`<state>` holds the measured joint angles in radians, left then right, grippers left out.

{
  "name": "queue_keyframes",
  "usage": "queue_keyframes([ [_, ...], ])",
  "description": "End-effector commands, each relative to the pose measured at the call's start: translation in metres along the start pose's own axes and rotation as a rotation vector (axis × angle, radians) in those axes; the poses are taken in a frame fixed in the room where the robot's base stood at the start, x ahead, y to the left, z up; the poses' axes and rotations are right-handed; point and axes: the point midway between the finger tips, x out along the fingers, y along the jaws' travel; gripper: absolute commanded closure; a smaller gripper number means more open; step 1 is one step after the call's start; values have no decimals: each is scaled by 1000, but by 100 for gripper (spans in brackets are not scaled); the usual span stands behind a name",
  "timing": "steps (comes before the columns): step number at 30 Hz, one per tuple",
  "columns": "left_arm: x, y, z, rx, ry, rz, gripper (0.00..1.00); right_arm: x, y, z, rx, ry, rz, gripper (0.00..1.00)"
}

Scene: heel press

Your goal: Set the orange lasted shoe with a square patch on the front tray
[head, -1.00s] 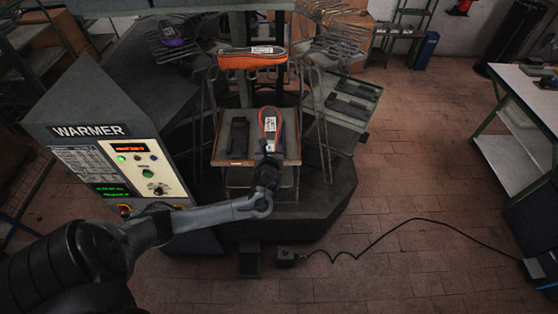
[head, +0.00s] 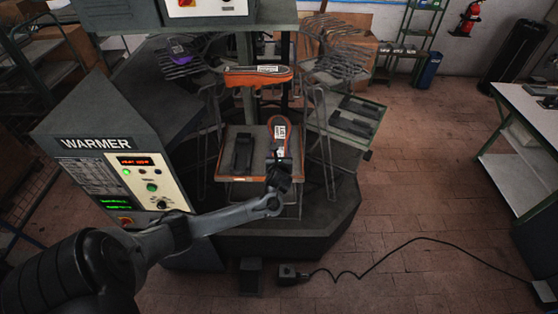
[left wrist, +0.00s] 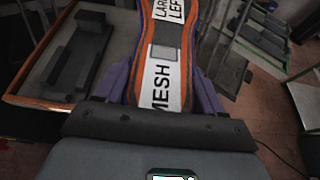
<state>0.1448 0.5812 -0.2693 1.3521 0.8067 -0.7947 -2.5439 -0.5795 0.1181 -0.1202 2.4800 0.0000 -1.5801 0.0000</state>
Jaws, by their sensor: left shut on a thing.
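My left gripper (head: 281,172) is shut on the heel end of an orange shoe (head: 281,133) with a white label. In the left wrist view the shoe (left wrist: 167,25) lies between the purple-grey fingers, and a grey square patch sits between its white label parts. The shoe points away from me over the right half of the front tray (head: 232,178), beside a black block (head: 242,152) on the left half. I cannot tell whether its sole touches the tray. My right gripper is not in view.
Another orange shoe (head: 258,75) sits on a higher level behind the tray. A purple shoe (head: 181,53) is on a wire rack at the back left. The warmer cabinet (head: 110,145) stands left of the tray. A green side tray (head: 352,115) with black blocks is at right.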

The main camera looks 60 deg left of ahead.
Motion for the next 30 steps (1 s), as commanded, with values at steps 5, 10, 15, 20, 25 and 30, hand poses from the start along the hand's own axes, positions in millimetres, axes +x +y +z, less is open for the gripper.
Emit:
queue_keyframes([
  [5,14,0,8,-6,-7,0,100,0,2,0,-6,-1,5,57],
  [10,28,0,9,-6,-7,0,100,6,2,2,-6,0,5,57],
  [15,41,0,12,-7,-6,0,100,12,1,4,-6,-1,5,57],
  [20,50,-1,11,-6,-7,-2,100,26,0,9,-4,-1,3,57],
  [25,58,0,13,-6,-8,-1,100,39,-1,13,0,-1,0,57],
  [30,66,-1,15,-6,-7,-2,100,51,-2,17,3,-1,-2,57],
])
